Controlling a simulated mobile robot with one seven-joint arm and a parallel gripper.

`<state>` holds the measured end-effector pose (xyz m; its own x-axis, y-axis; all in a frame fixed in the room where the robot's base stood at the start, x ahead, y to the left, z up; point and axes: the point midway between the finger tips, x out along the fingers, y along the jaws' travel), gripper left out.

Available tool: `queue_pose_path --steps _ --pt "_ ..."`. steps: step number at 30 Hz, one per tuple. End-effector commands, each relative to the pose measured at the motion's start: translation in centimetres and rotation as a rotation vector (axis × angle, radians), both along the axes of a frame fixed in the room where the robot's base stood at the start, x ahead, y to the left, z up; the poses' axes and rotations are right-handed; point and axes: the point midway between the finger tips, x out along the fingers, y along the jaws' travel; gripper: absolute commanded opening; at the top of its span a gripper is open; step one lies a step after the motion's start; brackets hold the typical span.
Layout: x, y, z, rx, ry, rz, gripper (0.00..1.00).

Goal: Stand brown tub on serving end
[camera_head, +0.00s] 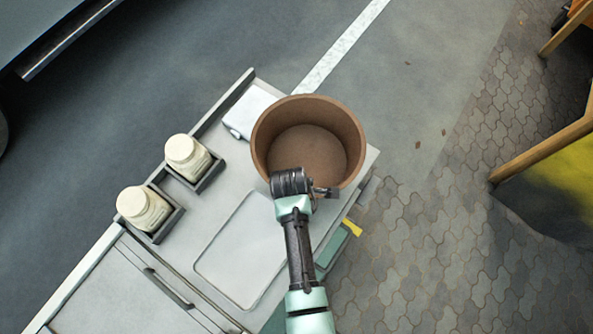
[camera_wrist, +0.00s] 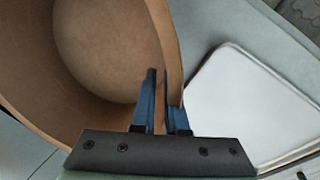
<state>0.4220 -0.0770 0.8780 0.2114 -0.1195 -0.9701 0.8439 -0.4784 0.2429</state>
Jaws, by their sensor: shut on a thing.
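The brown tub (camera_head: 308,148) is a round, open, empty pot at the upper right end of the grey cart top (camera_head: 222,207). It looks upright, opening up; whether its base touches the surface cannot be told. My gripper (camera_head: 312,190) is at the tub's near rim. In the wrist view my gripper (camera_wrist: 163,105) has one blue finger inside the tub (camera_wrist: 105,45) and one outside, shut on its wall. The tub hides part of the cart's end.
Two cream jars (camera_head: 187,157) (camera_head: 143,208) stand in dark holders along the left edge. A white box (camera_head: 250,110) sits left of the tub, very close to it. A pale tray (camera_head: 243,250) lies on the cart top near my arm; the wrist view shows it (camera_wrist: 245,110) right of the fingers.

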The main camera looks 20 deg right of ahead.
Motion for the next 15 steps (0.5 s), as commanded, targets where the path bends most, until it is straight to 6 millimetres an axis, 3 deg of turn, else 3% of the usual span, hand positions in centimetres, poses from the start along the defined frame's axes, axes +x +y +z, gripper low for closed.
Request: queue_pose_path --steps 5,6,10,15 --pt "0.13 -0.02 -0.11 -0.001 -0.003 0.0 0.0" --pt "0.0 0.0 -0.21 0.0 0.0 0.0 0.15" --pt "-0.02 0.0 -0.16 0.0 0.001 0.0 0.38" --pt "-0.02 0.0 -0.15 0.0 0.001 0.0 0.41"
